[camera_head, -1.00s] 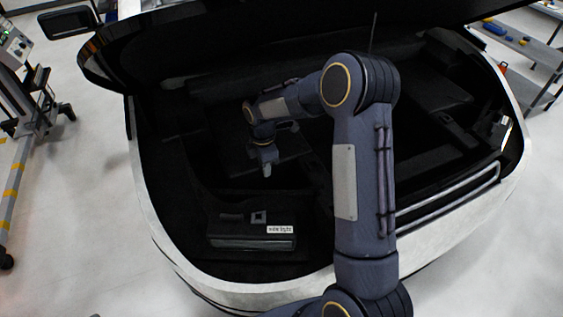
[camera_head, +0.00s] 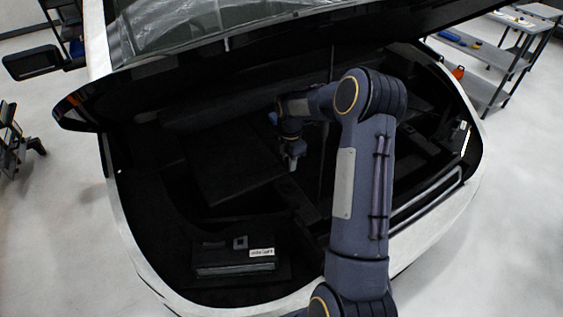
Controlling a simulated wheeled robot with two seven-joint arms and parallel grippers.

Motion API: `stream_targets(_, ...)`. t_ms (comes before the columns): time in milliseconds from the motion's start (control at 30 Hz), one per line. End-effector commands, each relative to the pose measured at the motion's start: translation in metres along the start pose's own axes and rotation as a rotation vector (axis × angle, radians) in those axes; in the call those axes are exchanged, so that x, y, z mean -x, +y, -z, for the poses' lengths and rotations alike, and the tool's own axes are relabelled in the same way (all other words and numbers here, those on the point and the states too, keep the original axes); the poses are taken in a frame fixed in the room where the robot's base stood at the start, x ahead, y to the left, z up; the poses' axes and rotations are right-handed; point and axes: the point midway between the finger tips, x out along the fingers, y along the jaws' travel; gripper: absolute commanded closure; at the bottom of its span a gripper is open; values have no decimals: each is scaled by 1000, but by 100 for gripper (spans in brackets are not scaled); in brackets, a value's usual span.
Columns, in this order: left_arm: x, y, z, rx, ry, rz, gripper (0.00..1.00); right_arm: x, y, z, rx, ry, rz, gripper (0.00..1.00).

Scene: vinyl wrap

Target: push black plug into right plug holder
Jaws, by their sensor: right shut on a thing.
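My right gripper (camera_head: 292,160) points down inside the trunk, near the right edge of a dark raised panel (camera_head: 235,180). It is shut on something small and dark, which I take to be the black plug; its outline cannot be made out. I cannot make out the right plug holder against the black trunk lining. My left gripper is not in view.
A black box with a white label (camera_head: 262,252) sits at the front left of the trunk. The open lid (camera_head: 225,25) hangs above. The white trunk rim (camera_head: 130,245) curves around the front. A shelf with tools (camera_head: 478,50) stands at the far right.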

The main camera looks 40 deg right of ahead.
Motion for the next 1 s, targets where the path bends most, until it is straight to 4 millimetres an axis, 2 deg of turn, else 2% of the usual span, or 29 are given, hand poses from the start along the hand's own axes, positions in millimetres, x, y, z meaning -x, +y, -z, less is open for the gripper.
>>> stream_targets(600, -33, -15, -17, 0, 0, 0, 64, -61, 0, 1, -1, 0, 1, 100)
stream_targets(1000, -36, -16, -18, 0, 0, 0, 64, -66, 0, 1, -1, 0, 0, 100)
